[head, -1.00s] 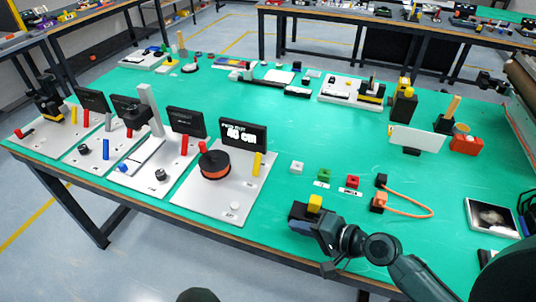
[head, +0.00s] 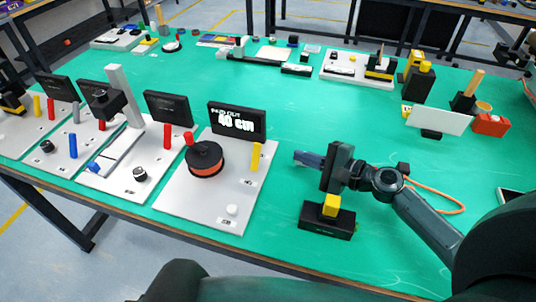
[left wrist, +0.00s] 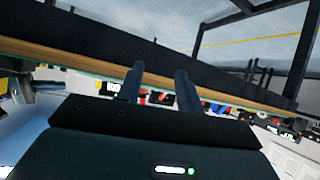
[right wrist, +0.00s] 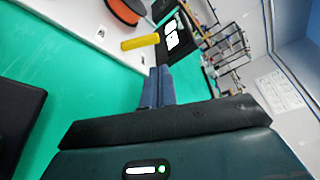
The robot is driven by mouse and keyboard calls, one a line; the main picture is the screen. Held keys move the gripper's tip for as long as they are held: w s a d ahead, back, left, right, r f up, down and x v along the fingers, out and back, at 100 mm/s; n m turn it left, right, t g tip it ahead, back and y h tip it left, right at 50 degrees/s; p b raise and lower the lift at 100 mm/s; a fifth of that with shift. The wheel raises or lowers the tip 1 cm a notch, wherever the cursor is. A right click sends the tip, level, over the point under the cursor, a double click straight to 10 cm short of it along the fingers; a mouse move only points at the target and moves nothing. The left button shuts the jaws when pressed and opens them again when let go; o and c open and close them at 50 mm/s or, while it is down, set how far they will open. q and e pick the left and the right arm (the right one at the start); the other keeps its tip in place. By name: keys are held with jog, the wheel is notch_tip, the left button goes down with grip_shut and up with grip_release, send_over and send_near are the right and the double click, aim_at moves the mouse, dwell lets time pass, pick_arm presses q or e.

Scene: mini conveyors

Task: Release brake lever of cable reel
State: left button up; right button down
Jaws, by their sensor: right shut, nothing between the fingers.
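The cable reel (head: 206,158) is an orange and black spool lying flat on a light grey board (head: 197,210); its display (head: 237,120) reads 40 cm. A red lever (head: 189,138) is at the reel's back left edge. A yellow upright lever (head: 256,157) stands at the board's right side. My right gripper (head: 299,157) is shut and empty, pointing left at the yellow lever, a short gap away. In the right wrist view, the shut fingertips (right wrist: 158,70) are just short of the yellow lever (right wrist: 140,42). My left gripper (left wrist: 158,72) is open and empty, away from the reel.
A black box with a yellow knob (head: 328,221) stands at the table's front, near my right gripper. Similar boards with displays and levers (head: 128,175) are to the left of the reel.

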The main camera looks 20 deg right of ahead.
aim_at(256, 157)
jog(key=shift+f+b, duration=0.35)
jog(key=shift+f, duration=0.4)
jog(key=shift+w+f, duration=0.1)
jog(key=shift+f, duration=0.05)
jog(key=shift+w+a, duration=0.35)
jog(key=shift+w, duration=0.1)
jog(key=p+x, duration=0.1)
jog(key=x, duration=0.8)
jog(key=shift+s, duration=0.1)
